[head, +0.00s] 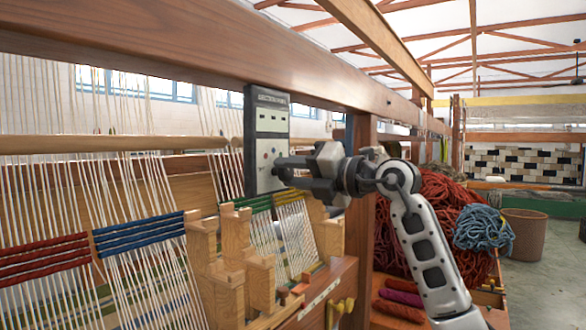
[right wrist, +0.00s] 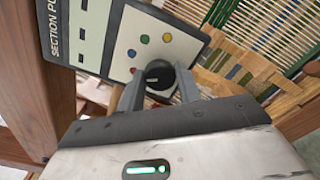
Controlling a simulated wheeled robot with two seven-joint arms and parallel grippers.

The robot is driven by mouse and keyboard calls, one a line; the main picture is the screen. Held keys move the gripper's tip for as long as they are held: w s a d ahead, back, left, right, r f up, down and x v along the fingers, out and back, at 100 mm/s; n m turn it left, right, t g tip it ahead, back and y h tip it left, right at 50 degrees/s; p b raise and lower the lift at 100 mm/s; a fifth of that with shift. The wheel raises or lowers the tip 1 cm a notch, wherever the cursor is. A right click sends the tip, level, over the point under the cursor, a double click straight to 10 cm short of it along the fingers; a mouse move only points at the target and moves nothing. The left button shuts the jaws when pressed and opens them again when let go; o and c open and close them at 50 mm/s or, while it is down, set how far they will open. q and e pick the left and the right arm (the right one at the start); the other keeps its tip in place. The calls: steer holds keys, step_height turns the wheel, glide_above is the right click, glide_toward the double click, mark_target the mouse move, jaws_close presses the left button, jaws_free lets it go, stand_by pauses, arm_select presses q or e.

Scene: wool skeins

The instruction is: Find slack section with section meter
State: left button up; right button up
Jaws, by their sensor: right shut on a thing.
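A grey panel with a black edge (head: 265,122), its label starting "SECTION", hangs upright from the loom beam. It also shows in the right wrist view (right wrist: 125,40), with dark slots, coloured buttons and a round black knob (right wrist: 158,73). My right gripper (head: 279,170) is at the panel's lower part; in the right wrist view its fingers (right wrist: 160,88) are shut on the knob from both sides. Warp sections carry red (head: 42,259), blue (head: 140,236) and green (head: 258,204) bands. I cannot tell which section is slack. My left gripper is out of view.
A thick wooden beam (head: 190,50) runs above the panel. Wooden blocks (head: 235,258) stand in front of the warp. Red wool (head: 440,215) and blue wool (head: 482,227) are heaped at right, beside a basket (head: 524,233).

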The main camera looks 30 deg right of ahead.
steer(key=shift+r+m+p, duration=0.1)
steer(key=shift+m+p, duration=0.3)
steer(key=shift+m, duration=0.5)
steer(key=shift+m+p, duration=0.4)
steer(key=shift+m, duration=0.3)
steer(key=shift+m+p, duration=0.55)
steer(key=shift+m, duration=0.35)
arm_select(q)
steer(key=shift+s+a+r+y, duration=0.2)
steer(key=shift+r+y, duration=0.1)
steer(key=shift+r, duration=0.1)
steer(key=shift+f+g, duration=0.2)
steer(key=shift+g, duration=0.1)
arm_select(e)
steer(key=shift+m, duration=0.3)
steer(key=o, duration=0.9)
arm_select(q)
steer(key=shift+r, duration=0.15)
arm_select(e)
steer(key=shift+o, duration=0.3)
